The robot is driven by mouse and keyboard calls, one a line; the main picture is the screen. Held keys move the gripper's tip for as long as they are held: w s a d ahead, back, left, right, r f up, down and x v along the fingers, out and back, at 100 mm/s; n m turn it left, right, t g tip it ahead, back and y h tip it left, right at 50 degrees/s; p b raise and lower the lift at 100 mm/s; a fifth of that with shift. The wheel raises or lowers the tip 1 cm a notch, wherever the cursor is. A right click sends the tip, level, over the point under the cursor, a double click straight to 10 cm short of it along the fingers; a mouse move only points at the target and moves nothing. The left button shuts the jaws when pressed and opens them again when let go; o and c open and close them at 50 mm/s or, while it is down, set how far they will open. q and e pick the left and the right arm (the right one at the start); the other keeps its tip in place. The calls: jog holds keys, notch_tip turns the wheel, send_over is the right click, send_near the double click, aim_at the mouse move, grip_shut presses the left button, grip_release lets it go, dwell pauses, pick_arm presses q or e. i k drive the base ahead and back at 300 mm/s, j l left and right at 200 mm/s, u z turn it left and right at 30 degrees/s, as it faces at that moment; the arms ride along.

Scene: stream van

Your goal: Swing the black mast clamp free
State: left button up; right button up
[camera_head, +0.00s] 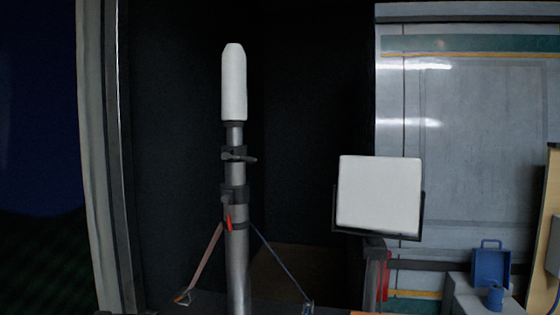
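A grey metal mast (238,265) stands upright left of centre and carries a white rounded cylinder (234,82) on top. A black mast clamp (234,154) sits around the mast below the cylinder, with a short lever sticking out to the right. A second dark collar (234,193) sits lower on the mast. I cannot tell from this distance whether the clamp is fastened. Neither of my grippers shows in the head view.
A red strap (205,258) and a blue strap (278,259) run from the mast down to either side. A white square panel (379,195) on a dark bracket stands to the right. A blue case (491,268) and blue mug (495,297) sit at the lower right.

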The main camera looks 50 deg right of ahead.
aim_at(225, 156)
jog(key=z, duration=1.25)
